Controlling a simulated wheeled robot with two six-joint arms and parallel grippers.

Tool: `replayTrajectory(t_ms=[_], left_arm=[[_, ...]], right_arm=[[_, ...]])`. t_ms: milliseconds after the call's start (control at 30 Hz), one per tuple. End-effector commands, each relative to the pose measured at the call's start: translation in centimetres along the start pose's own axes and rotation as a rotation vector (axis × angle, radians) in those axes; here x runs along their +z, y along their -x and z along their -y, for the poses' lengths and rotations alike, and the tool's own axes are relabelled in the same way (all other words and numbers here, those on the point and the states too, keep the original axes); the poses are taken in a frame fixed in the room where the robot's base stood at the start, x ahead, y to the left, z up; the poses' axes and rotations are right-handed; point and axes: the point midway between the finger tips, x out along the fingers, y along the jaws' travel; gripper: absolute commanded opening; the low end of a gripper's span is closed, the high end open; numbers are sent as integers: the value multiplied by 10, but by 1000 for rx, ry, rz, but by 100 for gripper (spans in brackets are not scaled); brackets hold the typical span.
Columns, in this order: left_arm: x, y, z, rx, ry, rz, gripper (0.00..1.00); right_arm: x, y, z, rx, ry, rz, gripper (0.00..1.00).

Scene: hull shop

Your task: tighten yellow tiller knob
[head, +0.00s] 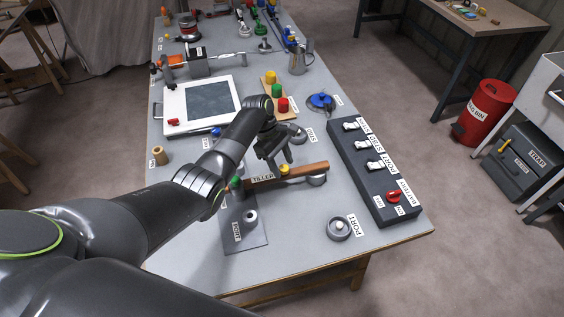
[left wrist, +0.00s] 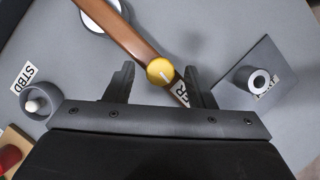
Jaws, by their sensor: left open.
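The yellow tiller knob (head: 284,169) sits on the brown wooden tiller bar (head: 308,168) beside the TILLER label. In the left wrist view the knob (left wrist: 160,71) is round with a pale line on its face. The tiller bar (left wrist: 122,35) runs diagonally under it. My left gripper (head: 279,160) is open just above the knob. In the left wrist view the fingers of my left gripper (left wrist: 160,82) stand on either side of the knob with gaps to it, the right finger nearer. My right gripper is not in view.
A dark switch box (head: 370,172) stands to the right. A plate with a post (head: 245,230) lies nearer, and the PORT ring (head: 339,229) is at the front right. Red, green and yellow knobs on a wooden block (head: 268,97) stand beyond my gripper. Bare table lies at the front.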

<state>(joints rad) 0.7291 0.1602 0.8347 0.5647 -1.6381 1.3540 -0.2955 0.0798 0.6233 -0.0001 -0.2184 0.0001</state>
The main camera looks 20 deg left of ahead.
Motion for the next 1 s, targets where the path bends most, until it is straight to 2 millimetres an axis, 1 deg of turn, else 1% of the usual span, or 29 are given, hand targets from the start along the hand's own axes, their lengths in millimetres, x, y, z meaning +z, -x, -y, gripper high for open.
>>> replayTrajectory(t_ms=[100, 300, 633, 867, 1000], left_arm=[[0, -3, 0, -1, 0, 0, 50], [0, -3, 0, 0, 0, 0, 50], [0, -3, 0, 0, 0, 0, 6], [0, -3, 0, -7, -16, 1, 6], [0, -3, -1, -25, -57, 1, 6]], right_arm=[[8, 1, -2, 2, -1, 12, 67], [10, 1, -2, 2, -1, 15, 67], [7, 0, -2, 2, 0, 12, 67], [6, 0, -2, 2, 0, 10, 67], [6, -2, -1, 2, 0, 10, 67]])
